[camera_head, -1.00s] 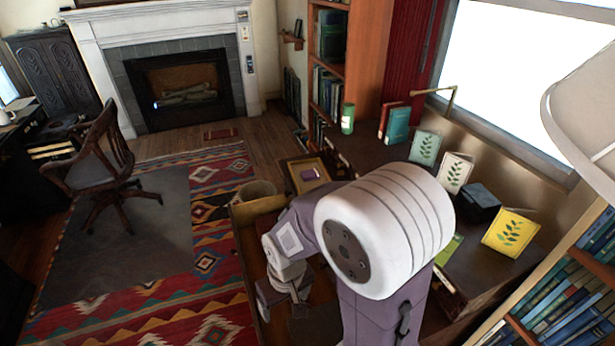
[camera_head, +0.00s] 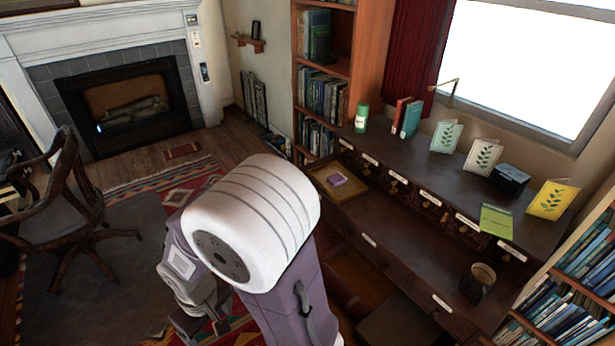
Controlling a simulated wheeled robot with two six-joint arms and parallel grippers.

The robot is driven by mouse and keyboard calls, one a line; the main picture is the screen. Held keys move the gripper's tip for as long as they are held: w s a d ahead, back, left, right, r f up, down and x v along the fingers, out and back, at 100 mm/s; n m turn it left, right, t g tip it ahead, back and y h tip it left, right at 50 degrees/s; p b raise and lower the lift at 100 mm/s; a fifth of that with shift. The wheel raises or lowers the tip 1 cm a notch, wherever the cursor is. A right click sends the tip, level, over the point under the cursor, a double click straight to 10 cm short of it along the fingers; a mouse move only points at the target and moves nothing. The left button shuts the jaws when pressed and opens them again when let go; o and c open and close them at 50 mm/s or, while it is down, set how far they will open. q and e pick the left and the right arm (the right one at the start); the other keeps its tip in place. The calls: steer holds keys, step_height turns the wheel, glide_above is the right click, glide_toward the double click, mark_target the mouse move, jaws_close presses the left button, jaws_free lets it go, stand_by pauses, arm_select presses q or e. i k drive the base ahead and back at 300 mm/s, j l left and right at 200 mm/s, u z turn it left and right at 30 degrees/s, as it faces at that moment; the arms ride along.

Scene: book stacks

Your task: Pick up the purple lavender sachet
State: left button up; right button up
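The purple lavender sachet (camera_head: 337,179) lies flat in a shallow wooden tray (camera_head: 354,193) at the far left end of the desk. Nothing touches it but the tray. One of my arms rises from the bottom of the view, with a large white joint left of centre; I take it as my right arm. Its gripper (camera_head: 194,322) hangs low at the bottom left, apart from the sachet and partly hidden, so its opening is unclear. My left gripper is out of view.
The dark desk (camera_head: 400,236) has a raised shelf bearing a green can (camera_head: 361,118), books (camera_head: 407,117), several cards (camera_head: 482,157) and a black box (camera_head: 509,180). A cup (camera_head: 480,280) stands at the front right. The desktop between tray and cup is largely clear.

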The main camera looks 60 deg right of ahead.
mark_target(337, 179)
steer(key=i+l+z, duration=0.15)
steer(key=i+z, duration=0.25)
steer(key=i, duration=0.25)
steer(key=i+j+z, duration=0.1)
steer(key=i+z, duration=0.3)
steer(key=i, duration=0.25)
steer(key=i+j+z, duration=0.25)
steer(key=i+z, duration=0.15)
steer(key=i, duration=0.2)
steer(key=i+z, duration=0.2)
steer(key=z, duration=0.25)
steer(key=i+z, duration=0.25)
steer(key=z, duration=0.2)
steer(key=i+z, duration=0.2)
steer(key=z, duration=0.2)
steer(key=i+j+z, duration=0.2)
steer(key=z, duration=0.25)
steer(key=i+j+z, duration=0.15)
steer(key=z, duration=0.3)
steer(key=i+j+z, duration=0.25)
steer(key=z, duration=0.2)
